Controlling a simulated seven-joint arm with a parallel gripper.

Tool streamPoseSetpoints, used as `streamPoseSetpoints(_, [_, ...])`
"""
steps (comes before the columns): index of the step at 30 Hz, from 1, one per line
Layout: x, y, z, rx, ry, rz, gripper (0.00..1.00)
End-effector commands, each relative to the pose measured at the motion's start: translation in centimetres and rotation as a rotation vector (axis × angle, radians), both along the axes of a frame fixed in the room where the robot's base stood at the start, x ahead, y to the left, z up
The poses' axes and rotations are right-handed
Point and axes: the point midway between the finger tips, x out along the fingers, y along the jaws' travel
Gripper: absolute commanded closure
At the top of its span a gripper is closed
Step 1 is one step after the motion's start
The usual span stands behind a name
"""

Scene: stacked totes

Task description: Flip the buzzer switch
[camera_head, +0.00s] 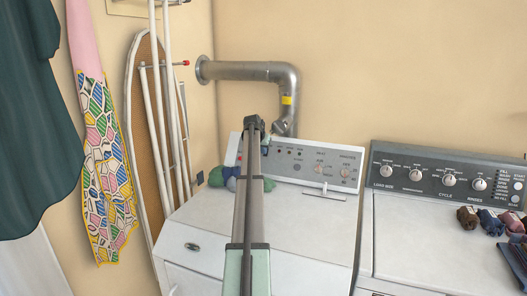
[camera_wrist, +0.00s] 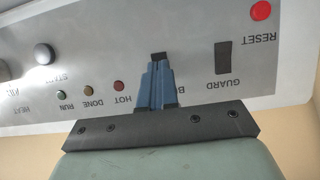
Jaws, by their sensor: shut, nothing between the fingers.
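The dryer's grey control panel (camera_wrist: 195,85) fills much of the wrist view, with its lettering upside down. A small dark switch (camera_wrist: 158,56) shows just beyond my fingertips, above a partly hidden label beginning "BU". My gripper (camera_wrist: 156,67) is shut and empty, its blue fingers together at the near side of that switch. I cannot tell whether they touch it. A larger dark switch marked GUARD (camera_wrist: 223,58) is to the right of the fingers. In the head view my arm reaches to the panel's left end and hides the buzzer switch.
A red RESET button (camera_wrist: 261,10) lies beyond the GUARD switch. HOT (camera_wrist: 119,85), DONE (camera_wrist: 88,90) and RUN (camera_wrist: 61,94) lights are to the left. Bundled cloths (camera_head: 218,176) lie on the dryer beside my arm. A metal duct (camera_head: 245,71) rises behind the panel.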

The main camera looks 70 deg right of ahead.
Motion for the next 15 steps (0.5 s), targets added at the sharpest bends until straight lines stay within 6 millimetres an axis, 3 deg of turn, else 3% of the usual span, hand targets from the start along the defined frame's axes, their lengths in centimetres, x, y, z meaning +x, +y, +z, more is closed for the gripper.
streamPoseSetpoints(8, [-0.1,3.5,2.4,-0.001,0.0,0.0,1.0])
streamPoseSetpoints(15, [-0.1,6.2,6.3,-0.003,-0.001,0.001,1.0])
